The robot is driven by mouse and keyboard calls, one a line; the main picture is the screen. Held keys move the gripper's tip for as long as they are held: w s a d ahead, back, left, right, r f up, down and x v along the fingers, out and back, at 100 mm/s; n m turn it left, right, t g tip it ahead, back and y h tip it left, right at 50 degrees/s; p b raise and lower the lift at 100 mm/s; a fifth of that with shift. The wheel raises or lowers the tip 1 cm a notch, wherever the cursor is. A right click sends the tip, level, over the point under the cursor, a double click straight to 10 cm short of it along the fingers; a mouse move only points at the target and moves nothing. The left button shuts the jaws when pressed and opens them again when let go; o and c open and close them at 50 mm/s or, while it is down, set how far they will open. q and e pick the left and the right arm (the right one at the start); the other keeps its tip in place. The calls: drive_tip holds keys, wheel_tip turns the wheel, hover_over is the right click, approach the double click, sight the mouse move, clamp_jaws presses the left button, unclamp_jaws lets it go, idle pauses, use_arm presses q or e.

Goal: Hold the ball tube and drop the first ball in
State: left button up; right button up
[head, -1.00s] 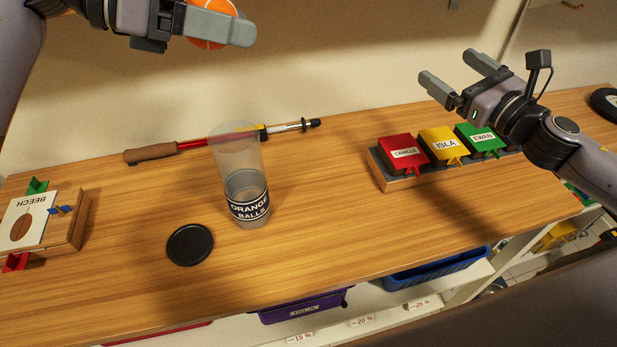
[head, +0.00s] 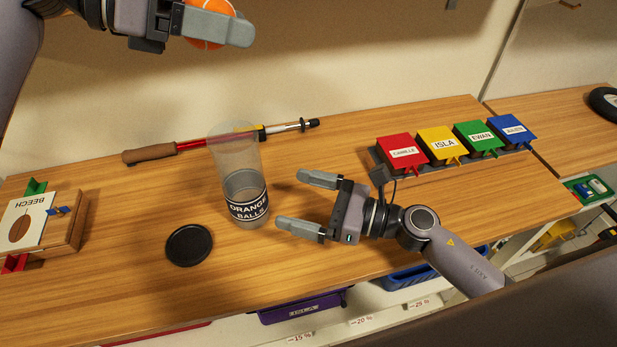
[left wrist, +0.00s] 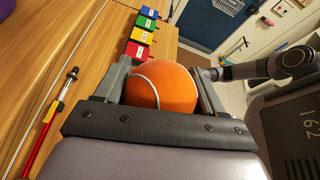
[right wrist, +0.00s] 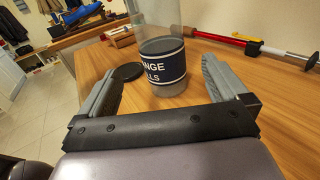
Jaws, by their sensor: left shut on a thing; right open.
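The clear ball tube (head: 243,165) stands upright and open on the wooden counter, with a dark "ORANGE BALLS" label (head: 248,206) near its base. It also shows between the fingers in the right wrist view (right wrist: 158,62). My right gripper (head: 308,203) is open just right of the tube, its fingers pointing at it and not closed around it. My left gripper (head: 228,22) is shut on an orange ball (head: 211,30) with a white seam, held high above and behind the tube; the ball (left wrist: 162,86) fills its jaws. A round black lid (head: 188,245) lies left of the tube.
A red pole with a cork handle (head: 150,154) lies behind the tube. A wooden block labelled BEECH (head: 40,222) is at left. Red, yellow, green and blue boxes (head: 401,150) stand in a rack at right. Purple (head: 305,308) and blue bins sit below the front edge.

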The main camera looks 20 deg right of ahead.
sight(243, 184)
drive_tip(key=x, duration=1.1)
drive_tip(key=shift+w+a, duration=0.1)
drive_tip(key=shift+a, duration=0.05)
drive_tip(key=shift+r, duration=0.1)
drive_tip(key=shift+c, duration=0.3)
drive_tip(key=c, duration=0.8)
